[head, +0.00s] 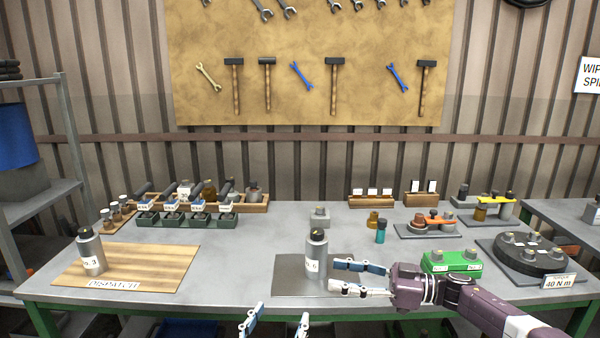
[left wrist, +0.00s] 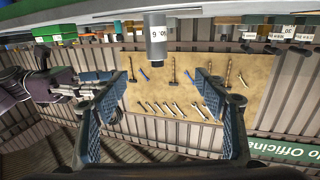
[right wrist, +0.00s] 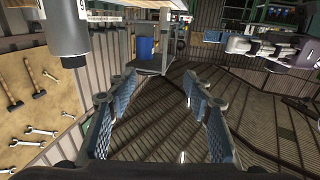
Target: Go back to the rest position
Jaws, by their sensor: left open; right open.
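A grey canister labelled 6 (head: 315,258) stands upright on a dark mat (head: 288,283) at the table's front middle. A grey canister labelled 3 (head: 91,255) stands on the wooden dispatch board (head: 150,268) at left. My right gripper (head: 336,276) is open and empty, just right of canister 6, fingers pointing left; the canister also shows outside its fingers in the right wrist view (right wrist: 66,28). My left gripper (head: 262,314) is open and empty, low at the front edge; in the left wrist view canister 6 (left wrist: 156,42) shows ahead, beyond the fingertips.
Racks of parts (head: 180,220) line the table's back left. The front between the board and mat is clear.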

